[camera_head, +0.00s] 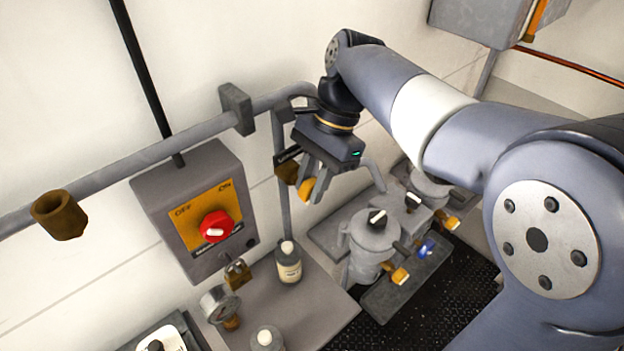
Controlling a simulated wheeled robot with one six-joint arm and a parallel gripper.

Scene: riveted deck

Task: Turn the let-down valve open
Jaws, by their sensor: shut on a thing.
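My gripper (314,190) points down beside the vertical pipe at the middle of the view. Its fingers are shut on a yellow valve handle (306,187). The handle belongs to a brass valve body (286,171) on that pipe, just left of the fingers. I take this to be the let-down valve; the small dark label (287,155) above it is too small to read. The fingers hide part of the handle, so I cannot tell its exact angle.
A grey switch box (160,193) with a red knob (215,226) is on the wall to the left. Grey pots (372,238) with yellow handles (400,275) stand to the lower right.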

